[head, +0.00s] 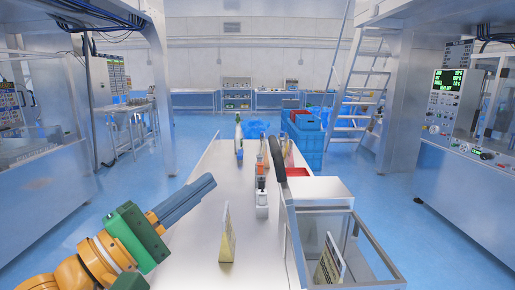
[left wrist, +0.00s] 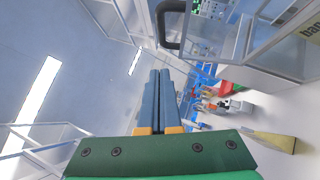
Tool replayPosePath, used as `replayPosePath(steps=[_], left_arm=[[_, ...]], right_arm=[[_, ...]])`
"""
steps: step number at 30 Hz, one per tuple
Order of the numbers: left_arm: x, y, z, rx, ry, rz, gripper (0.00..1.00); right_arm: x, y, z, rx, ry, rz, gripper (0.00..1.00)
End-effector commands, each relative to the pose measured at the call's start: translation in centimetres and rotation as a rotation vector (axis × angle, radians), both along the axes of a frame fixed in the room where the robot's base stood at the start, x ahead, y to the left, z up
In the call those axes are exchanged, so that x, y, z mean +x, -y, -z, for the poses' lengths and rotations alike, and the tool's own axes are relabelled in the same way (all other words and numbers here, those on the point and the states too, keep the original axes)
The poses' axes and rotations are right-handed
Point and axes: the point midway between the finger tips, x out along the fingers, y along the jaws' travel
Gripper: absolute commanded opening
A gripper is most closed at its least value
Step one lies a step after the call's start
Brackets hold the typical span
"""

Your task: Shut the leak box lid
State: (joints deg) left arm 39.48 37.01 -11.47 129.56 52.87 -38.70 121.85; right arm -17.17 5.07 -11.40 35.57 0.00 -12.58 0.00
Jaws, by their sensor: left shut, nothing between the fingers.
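The leak box (head: 377,262) stands at the right side of the table, a metal-framed box with clear walls. A pale pouch or card (head: 330,262) shows inside it. A black curved handle (head: 277,157) rises at the box's left side, seemingly on a raised lid seen nearly edge-on; the exact lid angle is hard to tell. The handle also shows in the left wrist view (left wrist: 162,25), beside a clear framed panel. My left gripper (head: 210,180) is shut and empty, left of the handle and apart from it. My right gripper is not in view.
A red tray (head: 298,172) lies behind the box. Blue crates (head: 310,145) stand beyond. The table's left middle is clear.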

Motion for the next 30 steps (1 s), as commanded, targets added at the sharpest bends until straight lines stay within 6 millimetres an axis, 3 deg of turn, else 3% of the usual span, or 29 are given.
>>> replayPosePath(steps=[1, 9, 15, 30], left_arm=[[0.7, 0.7, -1.0, -0.002, -0.001, 0.003, 0.0], [4.6, 4.6, -2.5, 0.002, -0.002, 0.002, 0.0], [4.5, 7.2, -3.4, 0.002, 0.0, 0.001, 0.0], [4.6, 7.8, -3.5, 0.003, -0.001, -0.002, 0.0]], right_arm=[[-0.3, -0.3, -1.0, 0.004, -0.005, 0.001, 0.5], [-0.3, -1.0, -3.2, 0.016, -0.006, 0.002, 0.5], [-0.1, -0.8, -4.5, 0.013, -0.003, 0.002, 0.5], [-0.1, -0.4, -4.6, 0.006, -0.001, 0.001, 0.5]])
